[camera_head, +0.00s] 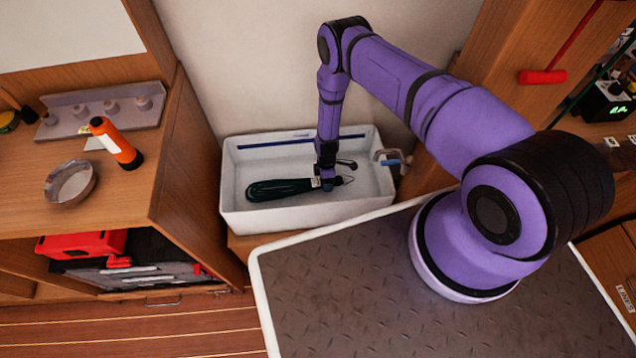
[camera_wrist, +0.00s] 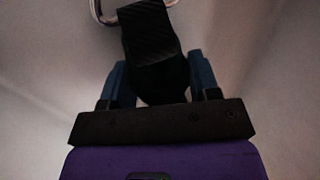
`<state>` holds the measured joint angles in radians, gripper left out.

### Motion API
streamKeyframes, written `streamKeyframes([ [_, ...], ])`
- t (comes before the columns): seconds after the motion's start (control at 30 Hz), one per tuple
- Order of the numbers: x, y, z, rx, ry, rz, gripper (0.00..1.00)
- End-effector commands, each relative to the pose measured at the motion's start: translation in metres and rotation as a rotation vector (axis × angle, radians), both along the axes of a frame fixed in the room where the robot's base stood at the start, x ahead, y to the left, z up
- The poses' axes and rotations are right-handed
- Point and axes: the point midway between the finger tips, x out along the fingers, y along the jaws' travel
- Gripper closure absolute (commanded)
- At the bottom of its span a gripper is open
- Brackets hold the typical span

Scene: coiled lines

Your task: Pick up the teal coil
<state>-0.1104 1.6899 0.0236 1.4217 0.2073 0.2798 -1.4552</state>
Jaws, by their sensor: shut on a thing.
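The teal coil (camera_head: 281,188) is a dark green elongated bundle lying lengthwise inside the white sink-like basin (camera_head: 232,206). A pale tag and a metal hook show at its right end. My gripper (camera_head: 327,182) reaches down into the basin and is shut on the coil near that right end. In the wrist view the coil (camera_wrist: 156,60) is a dark, ribbed shape between the two blue fingers of my gripper (camera_wrist: 160,85), with a metal loop at the top. I cannot tell whether the coil touches the basin floor.
A metal clamp-like fitting (camera_head: 392,158) is at the basin's right rim. On the left wooden counter are an orange cylinder (camera_head: 117,143) and a metal bowl (camera_head: 70,182). A red-handled tool (camera_head: 543,77) hangs at the right.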

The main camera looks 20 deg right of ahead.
Motion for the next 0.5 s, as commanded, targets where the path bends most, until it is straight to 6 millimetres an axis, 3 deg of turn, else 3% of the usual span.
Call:
streamKeyframes([
  [0.5, 0.001, 0.0, 0.079, 0.001, -0.002, 0.0, 0.83],
])
